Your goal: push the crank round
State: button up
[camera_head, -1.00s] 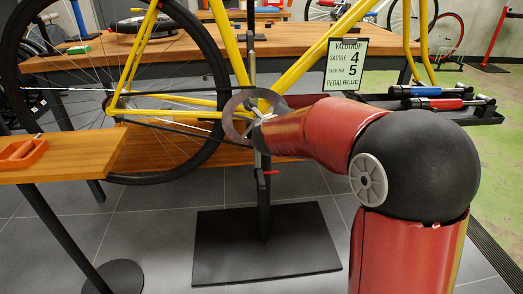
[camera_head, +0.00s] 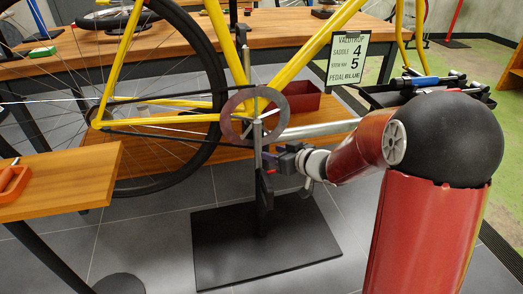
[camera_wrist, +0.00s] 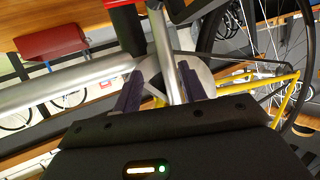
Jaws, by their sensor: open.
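The yellow bike's chainring (camera_head: 236,128) is a dark ring around the bottom bracket, in the middle of the head view. The crank is hard to tell from the silver parts around the ring's centre. My gripper (camera_head: 268,161) is just below and to the right of the ring, beside the upright stand post. In the wrist view my gripper (camera_wrist: 160,92) is open, with its two dark fingers apart. A slim silver bar (camera_wrist: 166,50) runs down between the fingers in that view; I cannot tell whether they touch it. The grey disc behind it is partly hidden by the fingers.
A thick silver tube (camera_head: 320,129) runs right from the bottom bracket, above my wrist. A red bin (camera_head: 300,101) is behind it. The stand's black base plate (camera_head: 265,247) lies on the floor. A wooden table (camera_head: 60,183) is at the left, and a sign (camera_head: 347,58) stands behind.

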aim_at(259, 154)
jog(key=shift+n+g, duration=0.3)
jog(key=shift+n, duration=0.1)
jog(key=x, duration=0.5)
jog(key=b+x, duration=0.1)
jog(key=x, duration=0.1)
jog(key=shift+s+a+f, duration=0.15)
jog(key=shift+a+f, duration=0.3)
jog(key=shift+f, duration=0.1)
grip_shut()
